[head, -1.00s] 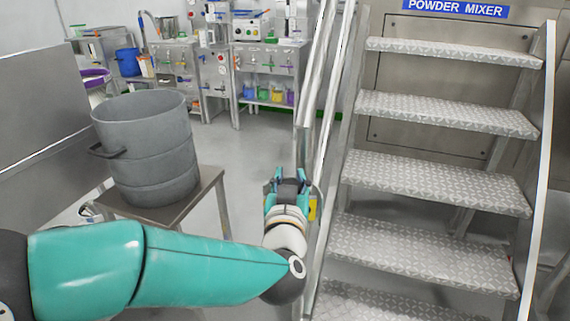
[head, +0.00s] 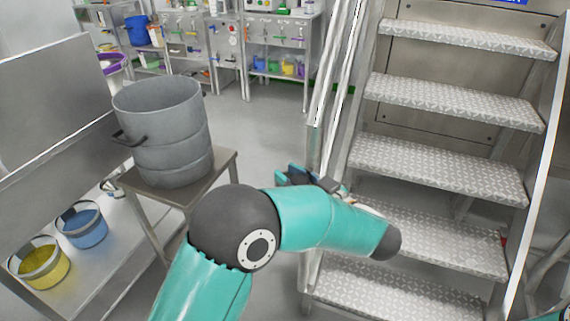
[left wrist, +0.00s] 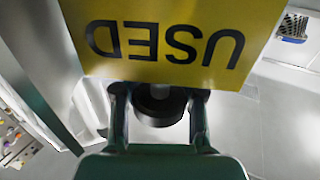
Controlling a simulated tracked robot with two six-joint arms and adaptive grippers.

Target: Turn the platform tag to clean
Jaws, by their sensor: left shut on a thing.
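The platform tag (left wrist: 165,35) is a yellow plate with black letters that read USED, upside down in the left wrist view. In the head view, my left gripper (head: 290,176) is beside the left rail of the steps, partly hidden by my own arm. The tag cannot be made out there.
Metal steps (head: 440,158) with side rails (head: 322,120) rise on the right. A grey drum (head: 172,130) stands on a small table (head: 222,172) at left. Blue (head: 82,228) and yellow (head: 40,262) buckets sit on a low shelf. The floor behind is clear.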

